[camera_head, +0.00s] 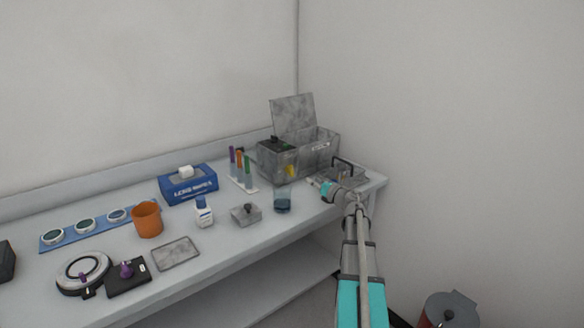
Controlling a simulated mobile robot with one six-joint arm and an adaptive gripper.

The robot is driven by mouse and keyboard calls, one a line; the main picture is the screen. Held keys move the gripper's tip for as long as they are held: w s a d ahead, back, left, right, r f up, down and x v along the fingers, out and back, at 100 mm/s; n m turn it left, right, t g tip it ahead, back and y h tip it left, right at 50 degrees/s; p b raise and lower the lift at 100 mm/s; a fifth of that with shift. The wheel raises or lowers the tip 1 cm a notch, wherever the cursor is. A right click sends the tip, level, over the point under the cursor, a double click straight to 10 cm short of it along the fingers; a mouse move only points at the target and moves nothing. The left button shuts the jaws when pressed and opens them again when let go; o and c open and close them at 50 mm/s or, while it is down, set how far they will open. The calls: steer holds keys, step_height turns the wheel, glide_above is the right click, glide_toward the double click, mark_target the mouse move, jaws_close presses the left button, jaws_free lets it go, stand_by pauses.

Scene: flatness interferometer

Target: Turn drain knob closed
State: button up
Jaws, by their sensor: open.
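A grey metal bath-like box (268,168) with its lid (292,117) raised stands at the back right of the bench. I cannot make out a drain knob on it with certainty; it may be small or hidden by my gripper. My gripper (316,183) is open, just in front of the box's right part and above the bench. It looks empty. The picture is too small to tell whether it touches anything.
A grey lid or tray with a dark handle (348,162) lies right of the box, behind my gripper. A blue box (188,187) and an orange cup (147,220) are farther left. The wall is close on the right.

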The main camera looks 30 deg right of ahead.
mark_target(292, 167)
steer(key=n, duration=0.5)
steer(key=shift+s+r, duration=0.3)
steer(key=shift+s, duration=0.05)
steer(key=w, duration=0.9)
steer(key=w+a, duration=0.1)
steer(key=w, duration=0.3)
steer(key=shift+w, duration=0.4)
jaws_close()
